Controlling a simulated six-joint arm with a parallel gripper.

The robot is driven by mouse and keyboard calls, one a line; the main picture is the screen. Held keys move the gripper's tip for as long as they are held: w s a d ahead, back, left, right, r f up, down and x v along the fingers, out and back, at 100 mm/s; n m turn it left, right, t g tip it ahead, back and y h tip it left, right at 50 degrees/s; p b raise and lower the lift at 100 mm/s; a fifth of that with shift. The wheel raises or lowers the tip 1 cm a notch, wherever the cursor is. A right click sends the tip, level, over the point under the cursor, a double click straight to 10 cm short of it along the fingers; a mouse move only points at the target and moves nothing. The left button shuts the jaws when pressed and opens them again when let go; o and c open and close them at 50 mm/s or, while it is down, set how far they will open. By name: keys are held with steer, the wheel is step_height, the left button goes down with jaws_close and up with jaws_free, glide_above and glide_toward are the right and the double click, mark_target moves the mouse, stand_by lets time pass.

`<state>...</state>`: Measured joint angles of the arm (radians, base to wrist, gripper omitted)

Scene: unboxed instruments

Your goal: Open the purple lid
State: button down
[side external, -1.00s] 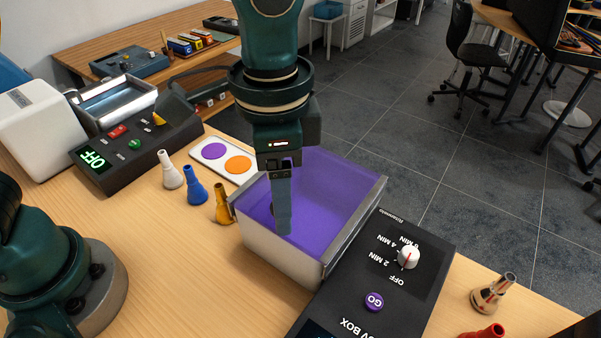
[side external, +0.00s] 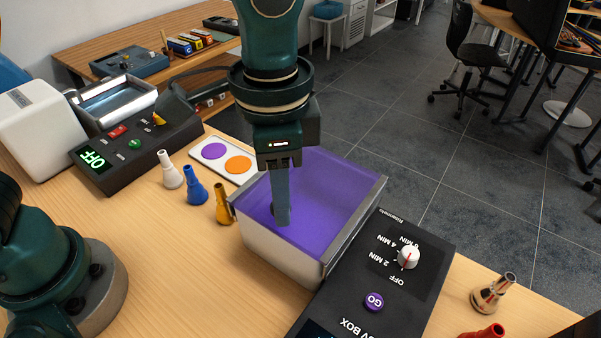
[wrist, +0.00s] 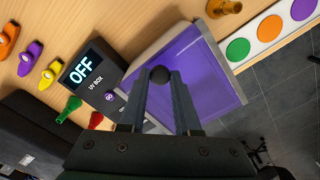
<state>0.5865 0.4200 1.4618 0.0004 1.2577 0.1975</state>
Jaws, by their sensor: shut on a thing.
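The purple lid (side external: 330,190) is translucent and lies over the metal-walled box beside the black UV BOX panel (side external: 385,265). It also shows in the wrist view (wrist: 208,72), where a round dark knob (wrist: 160,73) stands on it. My gripper (side external: 282,222) points down at the lid, left of its middle in the side view. In the wrist view its two fingers (wrist: 160,82) are on either side of the knob and shut on it. In the side view the fingers mostly hide the knob. The lid looks down on the box.
White, blue and yellow-brown small bottles (side external: 195,193) stand left of the box, near a white strip with coloured discs (side external: 225,160). A black device reading OFF (side external: 135,145) is further left. More small bottles (side external: 492,293) stand at the right front.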

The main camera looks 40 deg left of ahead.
mark_target(318, 181)
steer(key=shift+w, duration=0.1)
stand_by(0.8)
steer(key=shift+w, duration=4.1)
steer(key=c, duration=0.6)
jaws_free()
steer(key=shift+s, duration=0.15)
